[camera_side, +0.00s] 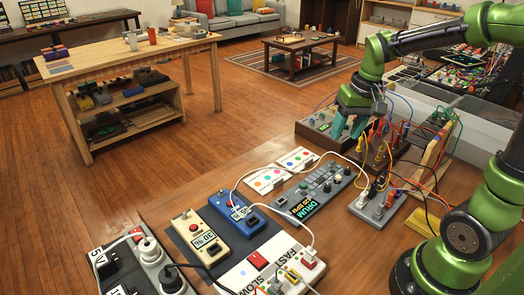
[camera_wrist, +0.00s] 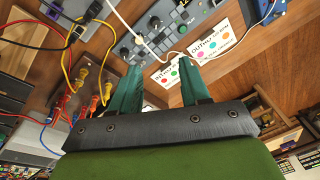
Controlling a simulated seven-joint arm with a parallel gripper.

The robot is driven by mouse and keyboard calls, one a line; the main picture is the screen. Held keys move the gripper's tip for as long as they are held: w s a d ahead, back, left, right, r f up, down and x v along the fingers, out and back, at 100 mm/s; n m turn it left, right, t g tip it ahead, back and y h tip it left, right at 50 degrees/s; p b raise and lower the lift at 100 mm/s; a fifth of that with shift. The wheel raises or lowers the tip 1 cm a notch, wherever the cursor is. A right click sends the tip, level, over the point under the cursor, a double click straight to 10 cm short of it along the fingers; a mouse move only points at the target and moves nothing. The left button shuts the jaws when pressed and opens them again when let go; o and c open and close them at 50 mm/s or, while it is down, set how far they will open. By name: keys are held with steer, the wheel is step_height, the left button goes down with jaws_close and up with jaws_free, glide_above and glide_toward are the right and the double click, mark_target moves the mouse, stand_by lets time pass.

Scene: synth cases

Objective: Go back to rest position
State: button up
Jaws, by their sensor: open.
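My gripper (camera_side: 349,127) is at the end of my green arm, in the upper right of the side view, above the back of the wooden table (camera_side: 160,205) beside wired modules. In the wrist view its two teal fingers (camera_wrist: 160,88) stand apart with nothing between them. Beyond the fingertips lie white cards with coloured dots (camera_wrist: 220,40) and the grey drum module (camera_wrist: 165,25). The cards also show in the side view (camera_side: 268,179). I cannot tell the exact height of the fingertips above the table.
A blue box (camera_side: 236,214), a cream box (camera_side: 205,238) and a white FAST/SLOW panel (camera_side: 262,268) sit at the front. A power strip (camera_side: 150,262) is at the left. Loose cables run around a grey socket block (camera_side: 377,205) and the yellow plugs (camera_wrist: 80,75) near my gripper.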

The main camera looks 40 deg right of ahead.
steer(key=s+a+r+n+t+y, duration=0.1)
steer(key=s+a+r+n+t, duration=0.1)
steer(key=s+a+r+t, duration=0.3)
steer(key=s+a, duration=0.3)
steer(key=a, duration=0.4)
steer(key=shift+a+y, duration=0.15)
steer(key=shift+y, duration=0.15)
steer(key=shift+s, duration=0.1)
steer(key=shift+c, duration=0.2)
